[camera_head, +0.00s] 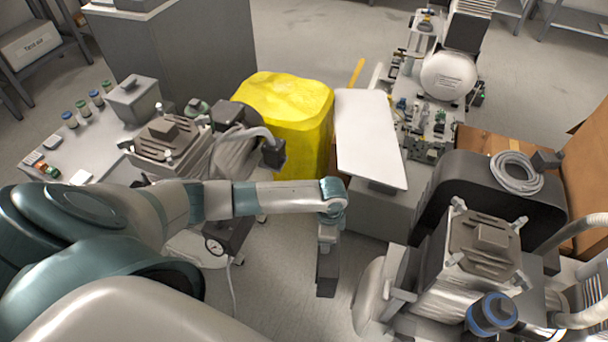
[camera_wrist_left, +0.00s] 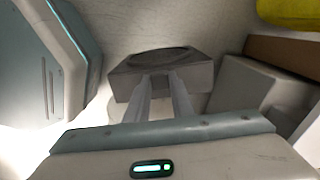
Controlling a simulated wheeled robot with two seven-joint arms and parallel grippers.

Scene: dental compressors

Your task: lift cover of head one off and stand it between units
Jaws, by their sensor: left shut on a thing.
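My left gripper (camera_head: 328,248) hangs down between the left compressor unit (camera_head: 205,158) and the right compressor unit (camera_head: 478,250). It is shut on a dark grey, box-shaped cover (camera_head: 327,277). In the left wrist view the two fingers (camera_wrist_left: 163,98) meet the near side of the cover (camera_wrist_left: 165,72), and a round dark recess shows in its upper face. The cover is over the pale floor; I cannot tell whether it touches it. Brown-grey ribbed heads show on the left unit (camera_head: 168,138) and right unit (camera_head: 485,243). My right gripper is out of view.
A yellow wrapped block (camera_head: 285,105) and a grey box with a white slanted panel (camera_head: 370,140) stand behind the gripper. A coiled grey hose (camera_head: 517,172) lies on a dark housing at right.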

